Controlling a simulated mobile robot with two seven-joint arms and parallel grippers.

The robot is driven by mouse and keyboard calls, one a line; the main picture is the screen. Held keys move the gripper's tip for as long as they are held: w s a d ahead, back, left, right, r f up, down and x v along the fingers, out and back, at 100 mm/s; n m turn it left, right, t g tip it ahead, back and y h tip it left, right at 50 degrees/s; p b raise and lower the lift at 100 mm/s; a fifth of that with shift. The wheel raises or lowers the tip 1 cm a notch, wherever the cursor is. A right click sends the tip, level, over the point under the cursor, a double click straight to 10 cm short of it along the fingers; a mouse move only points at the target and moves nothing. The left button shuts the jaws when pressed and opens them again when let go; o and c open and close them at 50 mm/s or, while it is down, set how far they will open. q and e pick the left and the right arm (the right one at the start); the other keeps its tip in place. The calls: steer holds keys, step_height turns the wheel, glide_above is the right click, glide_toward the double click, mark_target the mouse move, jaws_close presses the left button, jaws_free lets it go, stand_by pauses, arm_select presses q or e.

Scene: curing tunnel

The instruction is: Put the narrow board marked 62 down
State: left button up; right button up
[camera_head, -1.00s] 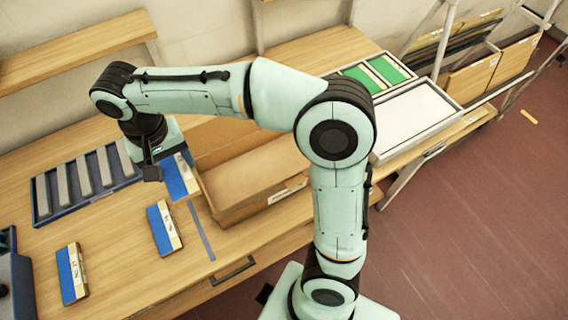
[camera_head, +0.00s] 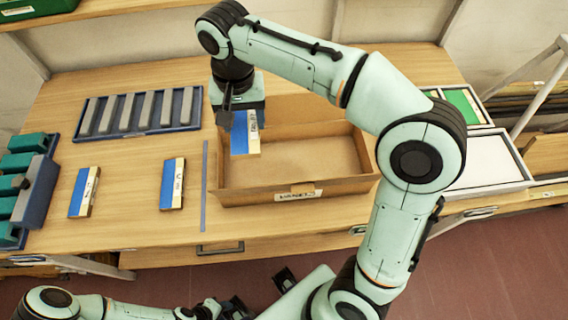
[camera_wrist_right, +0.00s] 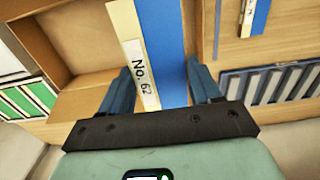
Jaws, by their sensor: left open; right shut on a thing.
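The narrow board marked 62 (camera_head: 245,134), half blue and half pale wood, is in my right gripper (camera_head: 238,108). In the head view it appears over the left end of the cardboard-coloured bin (camera_head: 300,188); how high it is I cannot tell. In the right wrist view the "No. 62" label on the board (camera_wrist_right: 146,70) faces the camera, between the two blue fingers of the gripper (camera_wrist_right: 160,88). My left gripper (camera_head: 238,306) is open and empty at the bottom edge of the head view, in front of the table and partly cut off.
Two similar blue-and-wood boards (camera_head: 172,184) (camera_head: 84,192) lie left of a blue tape line (camera_head: 204,185). Behind them is a slotted rack (camera_head: 137,112) with grey bars. A case with green blocks (camera_head: 38,190) stands far left. A white-topped tray (camera_head: 485,165) is at right.

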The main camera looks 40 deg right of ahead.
steer(key=b, duration=0.3)
glide_above(254, 172)
step_height(254, 172, down, 15)
steer(key=shift+r, duration=0.15)
arm_select(q)
steer(key=shift+s+f, duration=0.25)
steer(key=shift+f, duration=0.35)
steer(key=shift+s+f, duration=0.25)
steer(key=shift+f, duration=0.4)
steer(key=shift+s+f, duration=0.25)
steer(key=shift+f, duration=0.35)
arm_select(e)
steer(key=shift+w+f, duration=0.1)
steer(key=shift+f, duration=2.55)
steer(key=shift+f, duration=0.15)
arm_select(q)
steer(key=shift+f, duration=0.1)
arm_select(e)
steer(key=o, duration=1.1)
steer(key=shift+c, duration=0.2)
steer(key=shift+r, duration=0.25)
arm_select(q)
steer(key=shift+w+r+p, duration=0.2)
steer(key=shift+r+p, duration=0.2)
steer(key=shift+r, duration=0.15)
steer(key=shift+w+r+p, duration=0.15)
steer(key=shift+r+p, duration=0.2)
steer(key=shift+r, duration=0.15)
arm_select(e)
step_height(254, 172, up, 12)
